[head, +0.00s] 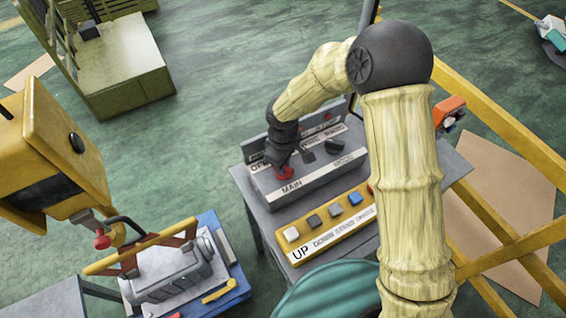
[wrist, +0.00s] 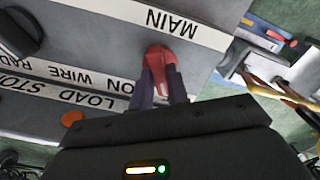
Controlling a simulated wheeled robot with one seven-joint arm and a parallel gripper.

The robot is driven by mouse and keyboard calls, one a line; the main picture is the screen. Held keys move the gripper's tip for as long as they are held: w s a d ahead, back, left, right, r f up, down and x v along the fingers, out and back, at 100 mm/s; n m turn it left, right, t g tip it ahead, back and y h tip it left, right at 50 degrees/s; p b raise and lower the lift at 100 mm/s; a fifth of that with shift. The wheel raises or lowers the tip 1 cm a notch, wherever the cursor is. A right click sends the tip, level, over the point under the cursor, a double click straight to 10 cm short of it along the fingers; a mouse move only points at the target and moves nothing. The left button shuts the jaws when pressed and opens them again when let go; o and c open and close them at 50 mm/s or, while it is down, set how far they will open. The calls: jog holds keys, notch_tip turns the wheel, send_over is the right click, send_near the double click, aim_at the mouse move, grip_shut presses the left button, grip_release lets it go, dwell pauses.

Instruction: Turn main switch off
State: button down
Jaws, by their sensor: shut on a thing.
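The main switch is a red knob (wrist: 160,55) on the grey control panel (wrist: 110,30), beside the white MAIN label (wrist: 178,20). In the head view the red main switch (head: 285,173) shows just below my gripper (head: 280,158). In the wrist view my gripper (wrist: 163,85) has its two dark fingers on either side of the red handle, shut on it. Part of the knob is hidden by the fingers. I cannot read an on or off position from the frames.
A black knob (head: 334,146) sits right of the switch. A yellow box (head: 330,225) marked UP with several buttons lies in front on the grey table. A yellow hoist (head: 60,160) and a metal part on a blue base (head: 235,285) stand at left.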

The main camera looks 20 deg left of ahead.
jog(key=shift+n, duration=1.5)
jog(key=c, duration=1.4)
grip_release()
jog(key=shift+o, duration=0.2)
jog(key=shift+r, duration=0.1)
notch_tip(320, 180, up, 17)
jog(key=b, duration=0.2)
jog(key=shift+r, duration=0.15)
